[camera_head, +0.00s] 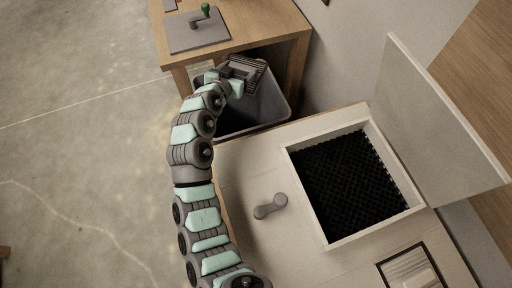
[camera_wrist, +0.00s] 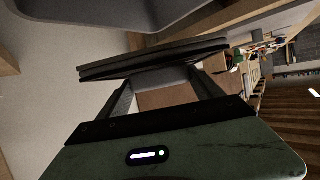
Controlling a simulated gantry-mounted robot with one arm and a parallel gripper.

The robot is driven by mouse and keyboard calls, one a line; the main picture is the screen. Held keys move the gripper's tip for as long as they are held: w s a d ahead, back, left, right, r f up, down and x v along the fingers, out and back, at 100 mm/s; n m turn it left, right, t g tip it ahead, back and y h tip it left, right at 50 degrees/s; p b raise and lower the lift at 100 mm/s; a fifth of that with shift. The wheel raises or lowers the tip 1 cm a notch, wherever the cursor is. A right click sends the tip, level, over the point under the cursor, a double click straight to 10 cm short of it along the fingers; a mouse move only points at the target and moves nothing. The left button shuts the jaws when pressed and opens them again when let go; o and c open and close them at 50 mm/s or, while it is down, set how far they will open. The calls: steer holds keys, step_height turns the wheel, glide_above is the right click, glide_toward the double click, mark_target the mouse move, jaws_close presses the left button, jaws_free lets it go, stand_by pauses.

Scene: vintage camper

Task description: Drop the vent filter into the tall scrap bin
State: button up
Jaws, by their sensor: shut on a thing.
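My gripper (camera_head: 236,84) is shut on the vent filter (camera_head: 246,70), a dark flat piece with ridges. In the wrist view, the filter (camera_wrist: 150,60) lies across the tips of my gripper (camera_wrist: 160,78), seen nearly edge-on. The tall scrap bin (camera_head: 271,108) is dark grey and open-topped. It stands between the wooden table and the pale counter. In the head view the filter overlaps the bin's far part. I cannot tell its height above the rim. My arm hides the bin's left side. A grey curved surface at the top of the wrist view (camera_wrist: 110,16) looks like the bin.
A wooden table (camera_head: 285,35) with a grey plate and a green-knobbed crank (camera_head: 205,12) stands behind the bin. On the pale counter (camera_head: 240,165) are a grey handle-like piece (camera_head: 270,206) and an open framed box (camera_head: 345,185) with black mesh and a raised lid (camera_head: 435,125).

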steer(key=shift+w+d+f, duration=0.3)
steer(key=shift+w, duration=0.05)
step_height(320, 180, down, 6)
steer(key=b, duration=0.3)
steer(key=shift+a+r, duration=0.1)
steer(key=shift+r, duration=0.05)
steer(key=o, duration=1.5)
steer(key=shift+s, duration=0.1)
steer(key=p+v, duration=0.1)
steer(key=v, duration=0.9)
steer(key=shift+s+a+r, duration=0.15)
steer(key=shift+s+r, duration=0.1)
steer(key=shift+s, duration=0.05)
